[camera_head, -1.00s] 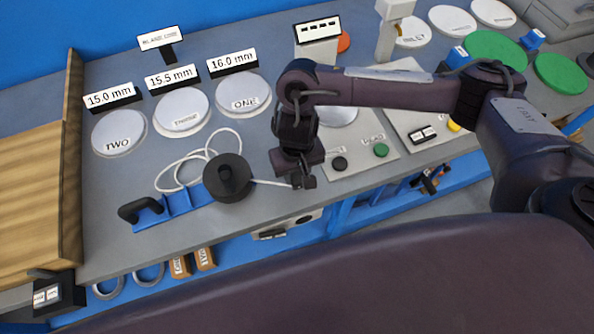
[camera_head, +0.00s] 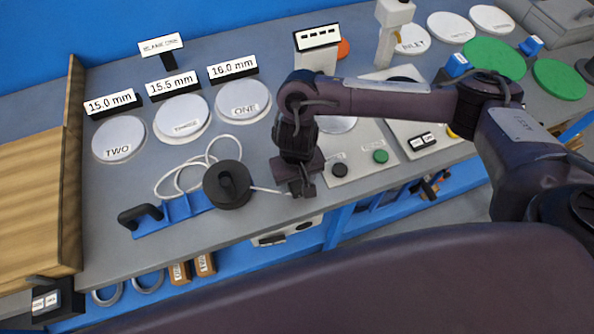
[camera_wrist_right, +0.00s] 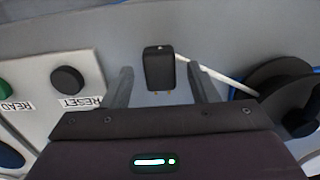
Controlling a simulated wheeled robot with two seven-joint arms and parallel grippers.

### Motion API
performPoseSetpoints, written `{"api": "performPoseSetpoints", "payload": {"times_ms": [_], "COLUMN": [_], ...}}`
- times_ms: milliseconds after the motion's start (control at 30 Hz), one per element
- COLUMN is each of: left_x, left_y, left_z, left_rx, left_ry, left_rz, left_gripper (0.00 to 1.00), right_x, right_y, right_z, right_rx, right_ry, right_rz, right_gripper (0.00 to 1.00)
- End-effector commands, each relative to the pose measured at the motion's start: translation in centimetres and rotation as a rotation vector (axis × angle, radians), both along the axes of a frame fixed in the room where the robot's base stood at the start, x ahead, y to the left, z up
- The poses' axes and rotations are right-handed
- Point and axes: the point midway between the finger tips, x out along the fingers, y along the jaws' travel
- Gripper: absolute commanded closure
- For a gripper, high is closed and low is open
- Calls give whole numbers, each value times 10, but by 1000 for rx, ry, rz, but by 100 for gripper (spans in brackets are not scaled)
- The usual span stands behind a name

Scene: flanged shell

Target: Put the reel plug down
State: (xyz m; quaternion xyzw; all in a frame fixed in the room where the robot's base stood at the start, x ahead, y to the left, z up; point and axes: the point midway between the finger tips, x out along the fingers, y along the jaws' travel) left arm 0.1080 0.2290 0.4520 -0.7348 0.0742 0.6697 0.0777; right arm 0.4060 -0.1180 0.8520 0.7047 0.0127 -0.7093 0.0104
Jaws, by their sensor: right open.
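The reel plug (camera_wrist_right: 158,68) is a small black block with short metal pins, seen in the right wrist view. It lies at the grey bench top, with a white cord running from it to the right. My right gripper (camera_wrist_right: 161,88) is open, with one finger on each side of the plug and a visible gap to both. In the head view my right gripper (camera_head: 302,190) is low near the bench's front edge and hides the plug. The black cable reel (camera_head: 228,185) stands to its left; the white cord runs from it toward the gripper. My left gripper is out of view.
A blue holder with a black handle (camera_head: 142,214) is left of the reel. A panel with a black RESET button (camera_head: 339,170) and a green READ button (camera_head: 380,157) lies right of the gripper. Labelled white discs (camera_head: 182,118) are behind. Loose white cord loops lie behind the reel.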

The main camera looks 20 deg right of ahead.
Motion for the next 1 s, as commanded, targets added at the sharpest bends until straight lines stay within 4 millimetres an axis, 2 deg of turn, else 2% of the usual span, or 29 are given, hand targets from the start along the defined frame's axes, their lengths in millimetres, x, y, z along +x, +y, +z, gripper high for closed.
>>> {"api": "performPoseSetpoints", "payload": {"times_ms": [67, 200, 400, 533, 700, 1000], "left_x": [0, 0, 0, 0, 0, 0], "left_y": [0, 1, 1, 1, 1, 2], "left_z": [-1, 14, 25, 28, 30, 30], "left_rx": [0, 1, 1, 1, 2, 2], "left_ry": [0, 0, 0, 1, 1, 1], "left_rz": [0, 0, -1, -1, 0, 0], "left_gripper": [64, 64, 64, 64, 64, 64], "right_x": [2, 3, 3, 2, 2, 1], "right_y": [0, 0, -1, 0, 0, -1], "right_z": [9, 42, 85, 107, 124, 129], "right_rx": [1, -1, -1, 0, 0, 0], "right_ry": [-6, -8, -8, -6, -4, -1], "right_rz": [3, 2, 3, 2, 1, 0], "right_gripper": [47, 47, 47, 47, 47, 47]}}
